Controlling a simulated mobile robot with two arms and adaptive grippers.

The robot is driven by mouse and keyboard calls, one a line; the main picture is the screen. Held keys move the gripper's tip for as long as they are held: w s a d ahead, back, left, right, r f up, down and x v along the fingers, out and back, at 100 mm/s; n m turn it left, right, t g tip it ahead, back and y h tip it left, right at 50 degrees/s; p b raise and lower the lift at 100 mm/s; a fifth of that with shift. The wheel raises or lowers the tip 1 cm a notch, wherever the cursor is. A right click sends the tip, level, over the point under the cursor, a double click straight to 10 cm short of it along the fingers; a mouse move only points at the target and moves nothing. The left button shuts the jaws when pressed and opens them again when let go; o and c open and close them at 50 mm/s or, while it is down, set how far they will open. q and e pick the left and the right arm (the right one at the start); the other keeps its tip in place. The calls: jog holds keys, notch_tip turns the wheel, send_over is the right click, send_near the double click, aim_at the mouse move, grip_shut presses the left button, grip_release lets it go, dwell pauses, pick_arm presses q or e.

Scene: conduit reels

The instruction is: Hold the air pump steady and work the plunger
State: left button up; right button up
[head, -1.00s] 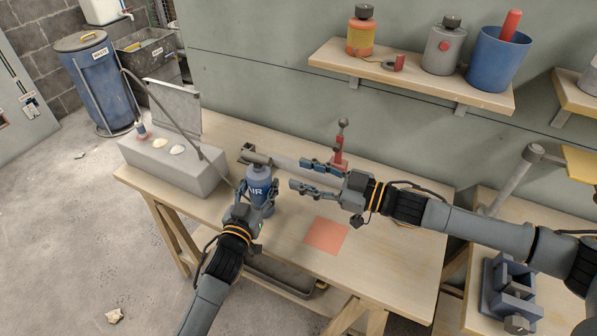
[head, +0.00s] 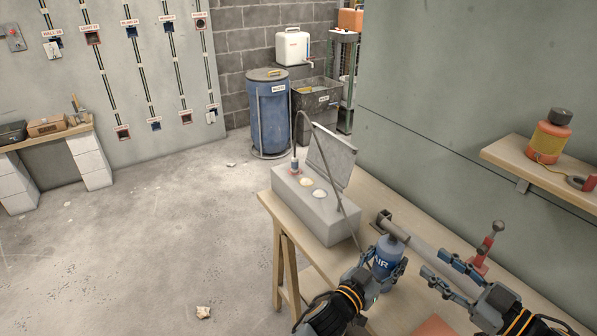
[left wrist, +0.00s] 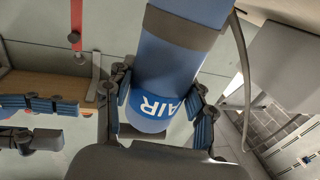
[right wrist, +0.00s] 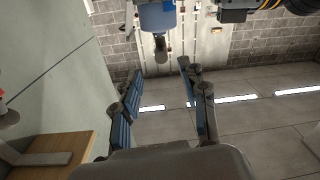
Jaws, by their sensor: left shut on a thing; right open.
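The air pump (head: 386,257) is a blue cylinder with a white AIR label, upright on the wooden bench. My left gripper (head: 383,275) is shut around its body, one finger on each side. The left wrist view shows the pump (left wrist: 178,60) between the left fingers. The plunger's grey crossbar handle (head: 393,230) is at the top of the pump. My right gripper (head: 433,263) is open and empty, to the right of the pump and apart from it. In the right wrist view the pump (right wrist: 157,17) and handle (right wrist: 161,52) lie beyond the open fingers.
A grey box (head: 318,215) with domed caps and a thin hose (head: 340,190) stands on the bench left of the pump. A red lever (head: 483,258) stands behind my right gripper. A shelf (head: 540,172) hangs on the wall. Floor at left is mostly clear.

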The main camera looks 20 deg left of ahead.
aim_at(397, 228)
dwell(0.4)
jog(key=x, duration=0.8)
jog(key=r+x, duration=0.1)
jog(key=x, duration=0.3)
jog(key=shift+s, duration=0.1)
jog(key=shift+c, duration=0.3)
grip_shut()
